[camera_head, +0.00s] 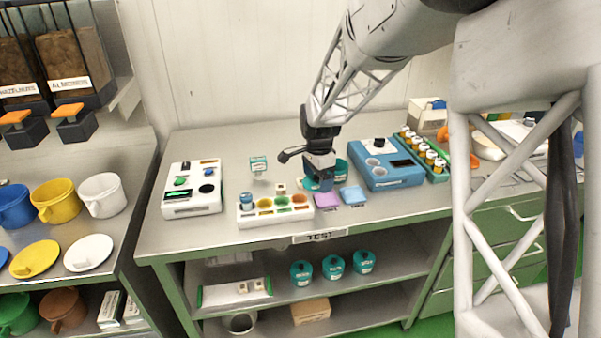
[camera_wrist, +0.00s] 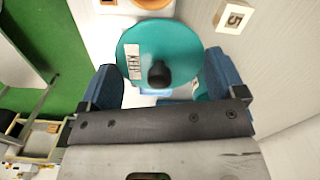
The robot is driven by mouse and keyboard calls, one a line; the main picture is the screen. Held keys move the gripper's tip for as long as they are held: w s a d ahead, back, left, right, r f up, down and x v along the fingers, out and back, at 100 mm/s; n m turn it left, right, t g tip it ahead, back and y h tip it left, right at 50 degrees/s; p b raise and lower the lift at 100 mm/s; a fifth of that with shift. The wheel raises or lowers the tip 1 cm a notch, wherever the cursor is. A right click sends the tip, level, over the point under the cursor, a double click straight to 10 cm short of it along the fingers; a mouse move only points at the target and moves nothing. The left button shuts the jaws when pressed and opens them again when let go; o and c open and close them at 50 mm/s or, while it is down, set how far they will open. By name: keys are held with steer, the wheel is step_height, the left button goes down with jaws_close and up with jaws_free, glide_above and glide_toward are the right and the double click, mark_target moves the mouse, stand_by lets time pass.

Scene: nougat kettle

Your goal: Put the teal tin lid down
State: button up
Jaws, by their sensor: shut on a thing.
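The teal tin lid (camera_wrist: 140,58) is a round disc with a black knob and a white label reading "KEEP" in the wrist view. My gripper (camera_wrist: 162,76) has its blue fingers on either side of the lid and is shut on it. In the head view my gripper (camera_head: 318,178) is low over the bench, behind the white tray; a teal edge of the lid (camera_head: 309,184) shows beside it. A teal tin (camera_head: 341,171) stands just right of the gripper, partly hidden. I cannot tell whether the lid touches the bench.
The white tray (camera_head: 275,219) with coloured wells is in front. Purple (camera_head: 327,200) and light-blue (camera_head: 352,196) pads lie to its right. A blue device (camera_head: 388,178) stands farther right, a white device (camera_head: 192,192) at left. A numbered block (camera_wrist: 234,16) is near the lid.

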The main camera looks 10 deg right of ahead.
steer(key=shift+w+a+f, duration=0.25)
steer(key=shift+a+f, duration=0.1)
steer(key=shift+a, duration=0.1)
steer(key=shift+w+a+f, duration=0.2)
steer(key=shift+a+f, duration=0.15)
steer(key=shift+a, duration=0.1)
steer(key=shift+w, duration=0.1)
glide_above(300, 171)
steer(key=s, duration=0.1)
steer(key=shift+s+f, duration=0.1)
steer(key=shift+f, duration=0.55)
steer(key=shift+w+f, duration=0.15)
steer(key=shift+w, duration=0.35)
steer(key=shift+f, duration=1.7)
steer(key=shift+f, duration=0.1)
